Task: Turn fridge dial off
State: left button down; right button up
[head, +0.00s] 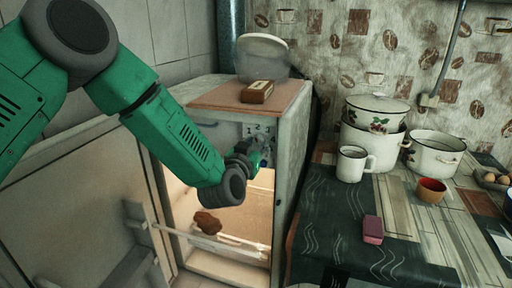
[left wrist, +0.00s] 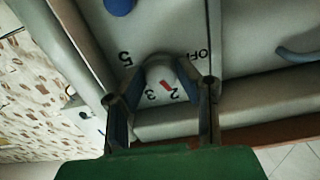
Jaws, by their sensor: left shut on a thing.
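The small fridge (head: 290,150) stands at the centre of the head view with its door open and its inside lit. The dial (left wrist: 158,70) shows in the left wrist view as a pale round knob with a red mark. The mark points towards the 2; a 3, a 5 and a partly hidden OFF are printed around it. My left gripper (head: 261,152) is at the upper front panel of the fridge. In the left wrist view its two fingers are on either side of the dial, shut on it. In the head view the gripper hides the dial. My right gripper is not in view.
The open fridge door (head: 75,215) fills the lower left. A brown piece of food (head: 207,223) lies inside. A box (head: 257,92) and a lidded container (head: 262,62) stand on top. The right table holds enamel pots (head: 372,145), a mug (head: 352,165) and a pink block (head: 373,230).

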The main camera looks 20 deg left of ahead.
pick_arm(q)
jog(key=n, duration=0.2)
jog(key=n+b, duration=0.1)
jog(key=n, duration=0.1)
jog(key=shift+w+r+n, duration=0.15)
jog(key=shift+r+n, duration=0.2)
jog(key=shift+n, duration=0.05)
jog(key=n+b, duration=0.1)
jog(key=n, duration=0.3)
jog(key=shift+a+n, duration=0.1)
jog(key=shift+n, duration=0.2)
jog(key=n+b, duration=0.2)
jog(key=n, duration=0.2)
jog(key=shift+n, duration=0.3)
jog(key=n+b, duration=0.2)
jog(key=n, duration=0.2)
jog(key=shift+n+b, duration=0.3)
jog(key=shift+b, duration=0.05)
jog(key=shift+f, duration=0.1)
jog(key=c, duration=1.2)
grip_release()
jog(key=shift+f, duration=0.15)
